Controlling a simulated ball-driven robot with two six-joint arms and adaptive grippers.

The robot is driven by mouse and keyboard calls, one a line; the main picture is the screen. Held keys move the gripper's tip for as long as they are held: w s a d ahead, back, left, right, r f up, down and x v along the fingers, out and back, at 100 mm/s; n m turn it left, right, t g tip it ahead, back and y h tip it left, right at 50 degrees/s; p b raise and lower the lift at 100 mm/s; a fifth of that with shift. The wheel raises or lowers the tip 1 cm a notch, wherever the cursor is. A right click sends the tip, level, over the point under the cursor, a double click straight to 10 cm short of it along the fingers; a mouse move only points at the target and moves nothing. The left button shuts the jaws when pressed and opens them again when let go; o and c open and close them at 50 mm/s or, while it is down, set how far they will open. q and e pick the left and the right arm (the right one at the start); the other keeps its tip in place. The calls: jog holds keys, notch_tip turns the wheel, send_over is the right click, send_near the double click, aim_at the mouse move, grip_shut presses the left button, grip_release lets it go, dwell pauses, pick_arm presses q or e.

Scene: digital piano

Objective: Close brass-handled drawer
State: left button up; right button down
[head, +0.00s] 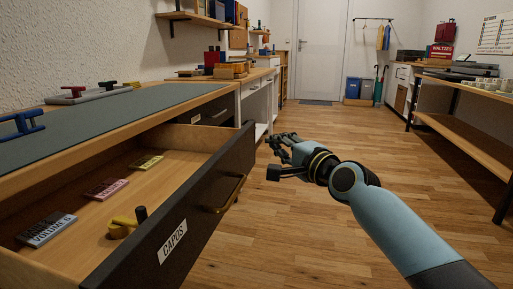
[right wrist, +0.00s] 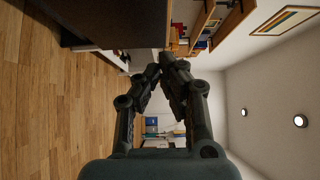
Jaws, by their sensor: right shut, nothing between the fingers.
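The brass-handled drawer (head: 186,214) stands pulled out from the bench at the left of the head view. Its dark front carries a "CAPOS" label and a brass bar handle (head: 228,194). My right gripper (head: 273,157) is beyond the drawer front's far end and to the right of the handle, apart from both. It is shut and empty. In the right wrist view, the fingers (right wrist: 160,66) meet near the middle, with a dark panel (right wrist: 115,18) at the top left that I cannot identify for certain. My left gripper is out of view.
Inside the drawer lie a grey packet (head: 47,229), a pink packet (head: 106,188), a yellow packet (head: 146,162) and a yellow clamp-like item (head: 127,225). The bench top (head: 120,122) is above it. Wooden floor (head: 300,245) is clear around my right arm. Shelving (head: 460,130) stands at the right.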

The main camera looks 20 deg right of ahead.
aim_at(247, 134)
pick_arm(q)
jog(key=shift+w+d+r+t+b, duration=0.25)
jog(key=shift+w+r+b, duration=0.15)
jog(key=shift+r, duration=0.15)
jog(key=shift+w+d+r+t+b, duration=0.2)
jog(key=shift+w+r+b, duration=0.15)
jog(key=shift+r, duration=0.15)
pick_arm(e)
jog(key=shift+w+a, duration=1.85)
jog(key=shift+w, duration=0.3)
